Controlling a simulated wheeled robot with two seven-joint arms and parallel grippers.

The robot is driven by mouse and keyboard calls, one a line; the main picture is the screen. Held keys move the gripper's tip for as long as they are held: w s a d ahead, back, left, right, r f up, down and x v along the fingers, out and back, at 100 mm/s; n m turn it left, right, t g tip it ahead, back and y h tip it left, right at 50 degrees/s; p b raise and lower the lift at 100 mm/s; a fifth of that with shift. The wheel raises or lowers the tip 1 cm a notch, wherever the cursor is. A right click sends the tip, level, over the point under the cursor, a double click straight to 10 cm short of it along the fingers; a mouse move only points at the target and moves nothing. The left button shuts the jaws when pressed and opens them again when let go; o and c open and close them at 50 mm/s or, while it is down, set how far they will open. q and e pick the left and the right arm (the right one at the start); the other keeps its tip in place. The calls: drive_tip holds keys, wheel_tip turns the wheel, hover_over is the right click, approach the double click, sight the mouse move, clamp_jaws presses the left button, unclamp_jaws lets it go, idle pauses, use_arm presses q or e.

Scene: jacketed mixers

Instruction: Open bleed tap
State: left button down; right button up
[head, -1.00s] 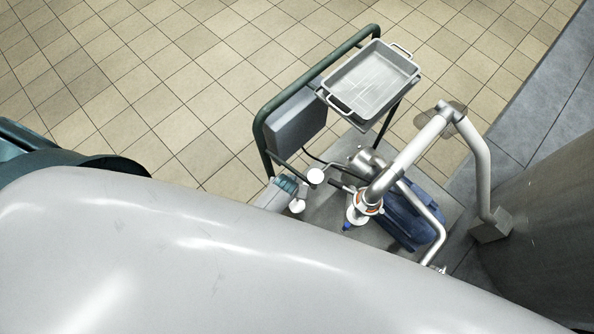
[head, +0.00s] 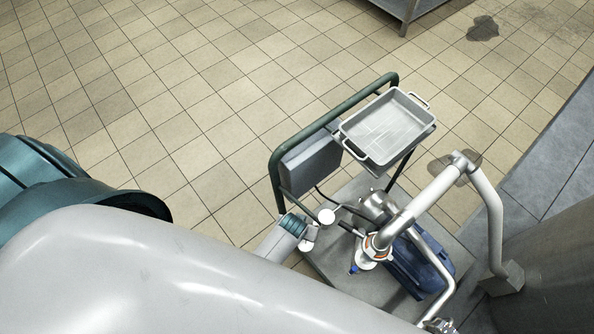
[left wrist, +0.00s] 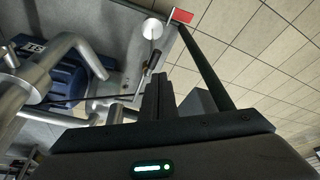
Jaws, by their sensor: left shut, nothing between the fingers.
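The steel pipework stands on a trolley with a blue pump (head: 420,262). A small black lever (head: 346,227), which may be the bleed tap's handle, sticks out beside a round white disc (head: 326,216). In the left wrist view the lever (left wrist: 151,65) shows just beyond my fingers, with the white disc (left wrist: 152,28) above it. A small blue tip (head: 354,269) sits below the pipe joint. My left gripper (left wrist: 157,92) is shut and empty, its fingers pointing towards the lever; whether they touch it I cannot tell. My right gripper is not in view.
The trolley has a green rail (head: 330,125), a grey box (head: 311,160) and a grey tray (head: 386,126) on top. A large steel vessel (head: 555,235) stands at the right. Tiled floor (head: 150,100) is clear to the left.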

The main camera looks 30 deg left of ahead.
use_arm(q)
drive_tip(key=v, duration=1)
drive_tip(key=shift+a+r, duration=0.2)
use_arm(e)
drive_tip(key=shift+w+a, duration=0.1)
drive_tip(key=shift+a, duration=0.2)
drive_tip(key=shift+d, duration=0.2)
